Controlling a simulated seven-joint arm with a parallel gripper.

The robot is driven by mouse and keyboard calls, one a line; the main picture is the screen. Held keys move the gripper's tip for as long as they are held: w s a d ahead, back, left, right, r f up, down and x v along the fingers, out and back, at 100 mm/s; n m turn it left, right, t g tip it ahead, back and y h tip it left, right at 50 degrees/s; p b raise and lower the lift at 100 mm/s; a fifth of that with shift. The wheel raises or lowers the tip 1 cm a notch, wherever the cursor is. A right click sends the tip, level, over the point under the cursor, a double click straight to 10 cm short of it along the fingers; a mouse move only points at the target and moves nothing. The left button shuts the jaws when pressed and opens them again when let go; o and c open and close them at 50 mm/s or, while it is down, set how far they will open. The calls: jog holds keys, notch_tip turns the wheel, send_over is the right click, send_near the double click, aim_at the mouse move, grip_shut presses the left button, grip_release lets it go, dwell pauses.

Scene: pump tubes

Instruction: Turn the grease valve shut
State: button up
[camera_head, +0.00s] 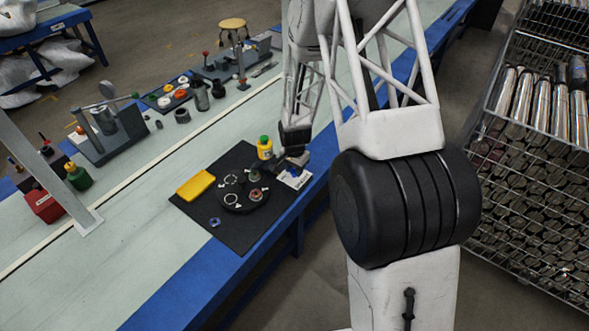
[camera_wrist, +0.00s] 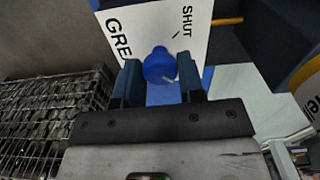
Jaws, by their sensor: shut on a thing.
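The grease valve shows in the wrist view as a round blue knob (camera_wrist: 158,66) with a short pale mark on its lower right. I cannot tell whether the pale mark lines up with "SHUT".
A black mat (camera_head: 243,236) holds a dark round fixture with parts, a yellow block (camera_head: 195,186) and a blue ring (camera_head: 214,222). A yellow bottle (camera_head: 264,150) with a green cap stands close left of my gripper. A wire rack (camera_head: 540,150) of metal cylinders stands right of the table.

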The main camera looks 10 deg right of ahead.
jog(key=n, duration=1.7)
jog(key=shift+n, duration=0.3)
dwell(0.4)
jog(key=o, duration=0.9)
jog(key=shift+o, duration=0.2)
